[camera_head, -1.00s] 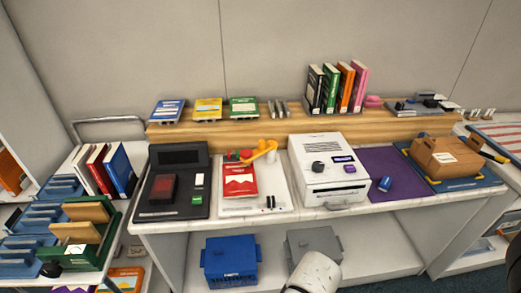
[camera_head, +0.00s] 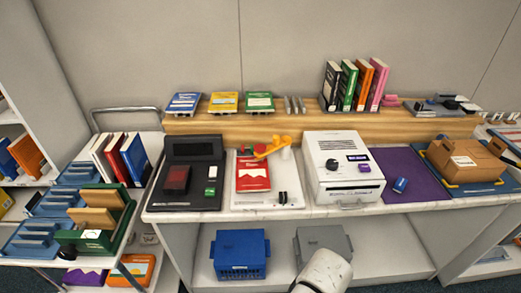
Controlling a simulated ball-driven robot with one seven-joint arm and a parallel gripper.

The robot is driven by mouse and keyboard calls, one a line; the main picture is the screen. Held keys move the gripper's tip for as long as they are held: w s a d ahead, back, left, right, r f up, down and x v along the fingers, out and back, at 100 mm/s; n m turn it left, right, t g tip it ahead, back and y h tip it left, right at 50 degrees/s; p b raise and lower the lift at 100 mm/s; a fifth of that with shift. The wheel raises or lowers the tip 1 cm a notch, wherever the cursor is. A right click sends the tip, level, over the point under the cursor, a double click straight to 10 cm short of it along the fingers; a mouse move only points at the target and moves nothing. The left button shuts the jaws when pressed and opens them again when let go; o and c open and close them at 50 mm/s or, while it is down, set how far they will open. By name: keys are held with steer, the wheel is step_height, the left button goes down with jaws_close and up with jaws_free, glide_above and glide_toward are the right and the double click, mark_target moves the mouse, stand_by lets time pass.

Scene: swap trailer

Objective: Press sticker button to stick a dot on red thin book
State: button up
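An orange arm-like part (camera_head: 272,147) stands at the back of this board, behind the book. I cannot tell which part is the sticker button, and no dot can be made out on the cover.
A black terminal (camera_head: 187,204) stands left of the board and a white machine (camera_head: 343,168) with a purple button stands right. Upright books (camera_head: 355,85) stand on the wooden shelf behind. A blue crate (camera_head: 240,255) and grey crate (camera_head: 322,241) sit below. A loaded cart (camera_head: 107,250) is left.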

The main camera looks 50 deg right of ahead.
jaws_close()
stand_by(0.3)
stand_by(1.2)
